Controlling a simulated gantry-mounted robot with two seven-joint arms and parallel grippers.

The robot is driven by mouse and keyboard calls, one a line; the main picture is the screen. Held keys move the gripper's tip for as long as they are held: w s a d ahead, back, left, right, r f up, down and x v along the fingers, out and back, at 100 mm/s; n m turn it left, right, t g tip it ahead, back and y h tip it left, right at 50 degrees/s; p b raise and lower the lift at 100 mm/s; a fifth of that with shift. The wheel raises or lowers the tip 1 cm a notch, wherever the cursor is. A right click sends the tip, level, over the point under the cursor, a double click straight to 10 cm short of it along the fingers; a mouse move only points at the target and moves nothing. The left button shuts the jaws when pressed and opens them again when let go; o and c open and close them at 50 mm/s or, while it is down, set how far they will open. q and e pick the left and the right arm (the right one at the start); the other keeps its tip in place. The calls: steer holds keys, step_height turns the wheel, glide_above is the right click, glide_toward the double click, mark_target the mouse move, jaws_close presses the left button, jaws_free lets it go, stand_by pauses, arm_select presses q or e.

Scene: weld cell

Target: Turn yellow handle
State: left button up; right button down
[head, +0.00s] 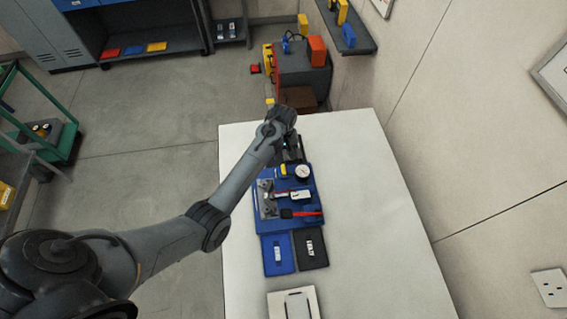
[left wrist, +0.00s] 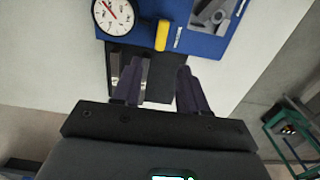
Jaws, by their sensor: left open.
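The yellow handle (left wrist: 162,35) shows in the left wrist view as a short upright bar at the edge of a blue panel (left wrist: 208,44), beside a round white gauge (left wrist: 114,14). In the head view the left gripper (head: 291,146) is over the panel's far end. My right gripper is not in view.
The panel lies on a white table (head: 365,215). A blue tray (head: 278,268) and a black tray (head: 322,248) stand at its near end. A red-handled part (head: 308,213) lies on the panel. The table's right side is clear, with a wall beyond it.

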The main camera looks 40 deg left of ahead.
mark_target(283, 165)
arm_select(q)
step_height(283, 165, down, 8)
steer(key=shift+r, duration=0.25)
jaws_close()
stand_by(0.4)
